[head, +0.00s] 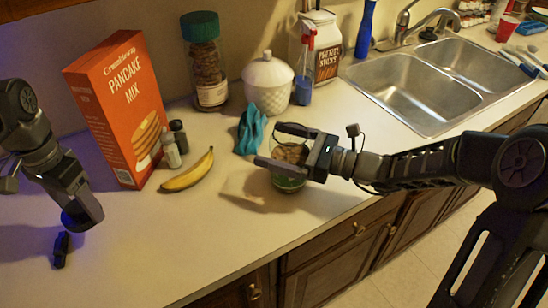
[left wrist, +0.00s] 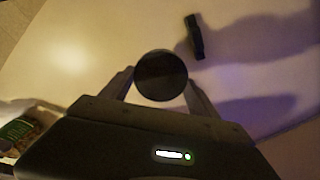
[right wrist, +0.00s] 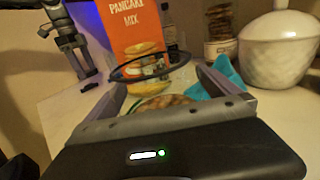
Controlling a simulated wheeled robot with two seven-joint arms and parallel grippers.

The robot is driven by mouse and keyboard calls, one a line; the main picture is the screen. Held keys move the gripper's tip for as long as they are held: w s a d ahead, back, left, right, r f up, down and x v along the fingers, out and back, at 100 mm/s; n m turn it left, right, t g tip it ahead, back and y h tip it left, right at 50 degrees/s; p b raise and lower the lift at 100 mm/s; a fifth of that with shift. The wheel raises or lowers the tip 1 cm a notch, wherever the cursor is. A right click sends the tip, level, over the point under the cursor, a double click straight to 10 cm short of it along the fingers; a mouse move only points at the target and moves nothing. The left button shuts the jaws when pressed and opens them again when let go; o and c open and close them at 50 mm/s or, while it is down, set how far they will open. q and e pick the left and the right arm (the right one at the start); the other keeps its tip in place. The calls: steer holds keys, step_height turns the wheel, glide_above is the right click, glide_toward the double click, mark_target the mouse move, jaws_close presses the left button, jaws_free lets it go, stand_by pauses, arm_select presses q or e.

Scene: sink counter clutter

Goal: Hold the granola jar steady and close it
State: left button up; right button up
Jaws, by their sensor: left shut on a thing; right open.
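The granola jar (head: 290,183), clear glass with brown contents and a green band, stands upright near the counter's front edge. Its open rim (right wrist: 150,68) shows as a dark ring in the right wrist view. My right gripper (head: 275,146) is open, one finger on each side of the jar's upper part; contact cannot be told. My left gripper (head: 84,217) is at the far left, well away from the jar, shut on a dark round lid (left wrist: 161,76). The lid is hard to make out in the head view. The jar's far side is partly hidden by my right gripper.
A banana (head: 188,172), two small shakers (head: 172,152) and a pancake mix box (head: 120,110) stand between my grippers. A teal cloth (head: 250,131) and white canister (head: 268,84) are behind the jar. A small black object (head: 61,250) lies near my left gripper.

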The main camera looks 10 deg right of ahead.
steer(key=shift+c, duration=0.4)
steer(key=c, duration=1.8)
